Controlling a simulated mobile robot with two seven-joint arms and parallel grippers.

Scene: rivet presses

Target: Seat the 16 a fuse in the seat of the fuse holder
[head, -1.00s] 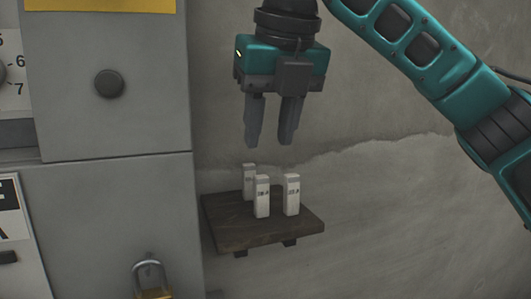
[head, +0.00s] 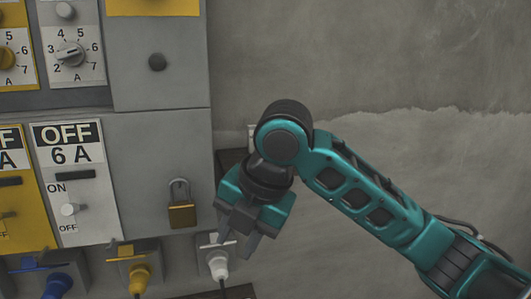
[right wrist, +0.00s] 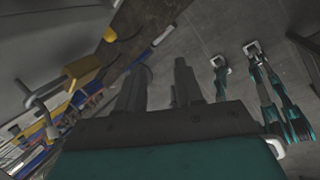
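My right gripper (head: 236,243) points down in front of the lower right of the grey cabinet, close to a white plug (head: 217,263). Its two fingers stand apart; they also show in the right wrist view (right wrist: 158,78), and I see nothing held between them. One white fuse (head: 252,136) shows partly beside my right arm, above the dark wooden shelf (head: 230,158). My arm hides most of the shelf and any other fuses on it. The fuse's rating cannot be read. I cannot make out the fuse holder. My left gripper is not in view.
The grey cabinet (head: 150,140) fills the left, with a brass padlock (head: 182,214), dials, and switch panels, one marked OFF 6 A (head: 72,155). A yellow plug (head: 139,278) and a blue plug (head: 57,284) sit below. The wall at right is bare.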

